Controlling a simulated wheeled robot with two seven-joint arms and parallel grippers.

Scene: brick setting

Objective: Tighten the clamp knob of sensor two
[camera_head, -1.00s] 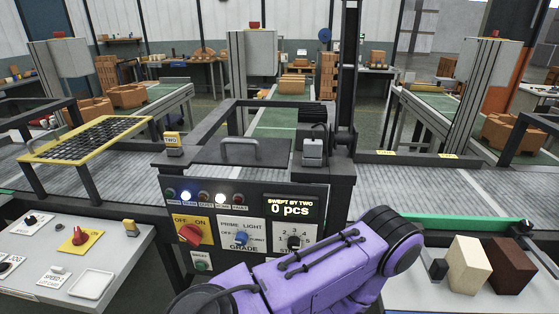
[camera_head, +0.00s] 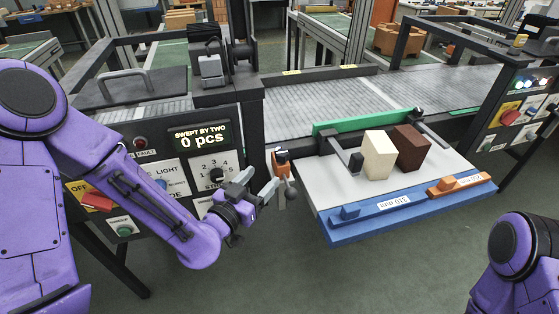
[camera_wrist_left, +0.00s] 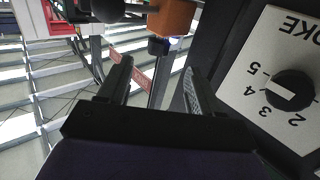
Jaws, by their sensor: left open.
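A small orange block (camera_head: 281,157), likely the sensor, sits at the machine's right front corner. Dark and grey parts hang below it; I cannot tell which is the clamp knob, and no sensor number is readable. My left gripper (camera_head: 257,185) is open and empty, just left of and slightly below the orange block, fingers toward it. In the left wrist view the orange block (camera_wrist_left: 173,16) is at the top, with a small dark knob-like part (camera_wrist_left: 158,46) below it. That part lies beyond the open gripper (camera_wrist_left: 157,70), between the fingers' lines. My right gripper is out of view.
The control panel with a stroke dial (camera_head: 216,174) is close beside my left gripper; the dial also shows in the left wrist view (camera_wrist_left: 289,90). A white table (camera_head: 335,205) with a cream block (camera_head: 378,156) and a brown block (camera_head: 411,147) stands right. Floor below is clear.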

